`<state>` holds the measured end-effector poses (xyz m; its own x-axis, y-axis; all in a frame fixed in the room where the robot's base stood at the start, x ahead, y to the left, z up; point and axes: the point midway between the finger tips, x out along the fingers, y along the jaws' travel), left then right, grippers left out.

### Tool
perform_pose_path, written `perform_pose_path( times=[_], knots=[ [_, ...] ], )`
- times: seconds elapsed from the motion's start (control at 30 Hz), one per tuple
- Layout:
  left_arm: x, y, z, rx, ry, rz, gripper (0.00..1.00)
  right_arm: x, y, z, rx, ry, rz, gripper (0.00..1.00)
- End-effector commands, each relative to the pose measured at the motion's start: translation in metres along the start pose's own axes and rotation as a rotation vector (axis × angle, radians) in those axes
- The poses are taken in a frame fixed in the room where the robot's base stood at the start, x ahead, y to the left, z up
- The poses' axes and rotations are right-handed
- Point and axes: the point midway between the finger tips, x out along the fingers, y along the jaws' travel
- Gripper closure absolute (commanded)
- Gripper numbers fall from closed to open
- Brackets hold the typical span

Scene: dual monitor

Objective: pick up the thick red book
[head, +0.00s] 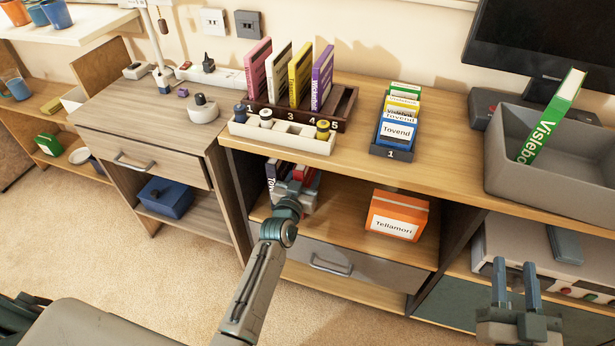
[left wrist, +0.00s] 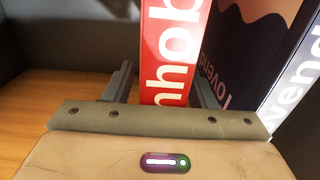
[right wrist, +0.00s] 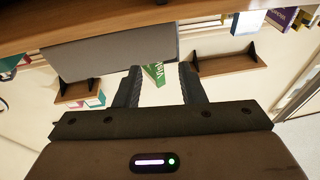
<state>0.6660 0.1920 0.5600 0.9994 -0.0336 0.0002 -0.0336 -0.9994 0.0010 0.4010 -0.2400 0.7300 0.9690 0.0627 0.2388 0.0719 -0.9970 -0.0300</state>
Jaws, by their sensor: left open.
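The thick red book (left wrist: 168,60) stands upright with its spine towards me in the left wrist view. In the head view only a small part of the red book (head: 301,172) shows on the shelf below the desktop, mostly behind my gripper. My left gripper (head: 294,182) reaches into that shelf. In the left wrist view my left gripper (left wrist: 162,88) is open, with one finger on each side of the red spine. There is a gap at the left finger; the right finger is close to the book. My right gripper (head: 515,266) is open and empty.
Dark books (left wrist: 250,45) stand close on the right of the red one. An orange box (head: 397,215) sits further right on the shelf. Above are a book rack (head: 343,108), a card holder (head: 393,152) and a grey bin (head: 560,165) with a green book (head: 550,117).

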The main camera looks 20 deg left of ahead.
Motion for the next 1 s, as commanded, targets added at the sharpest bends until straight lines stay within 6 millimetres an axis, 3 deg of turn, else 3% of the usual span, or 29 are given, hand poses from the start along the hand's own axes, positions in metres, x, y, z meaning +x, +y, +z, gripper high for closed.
perform_pose_path(
  times=[0.17,0.43,0.47,0.87,1.0],
  knots=[
    [0.000,0.000,0.000,0.001,0.000,0.000,0.49,0.000,0.000,0.001,0.000,-0.002,0.000,0.64],
    [0.000,0.000,0.000,0.001,0.000,0.000,0.98,0.000,0.000,0.001,0.000,-0.002,0.000,0.64],
    [0.000,0.000,0.000,0.001,-0.001,0.000,1.00,0.000,0.000,0.001,0.000,-0.002,0.000,0.64],
    [0.000,0.000,-0.003,0.001,0.002,0.000,1.00,0.000,0.000,0.002,0.003,-0.015,0.001,0.64],
    [0.000,0.000,-0.007,0.002,0.002,0.000,1.00,-0.007,-0.001,0.018,0.014,-0.108,0.002,0.64]
  ],
)
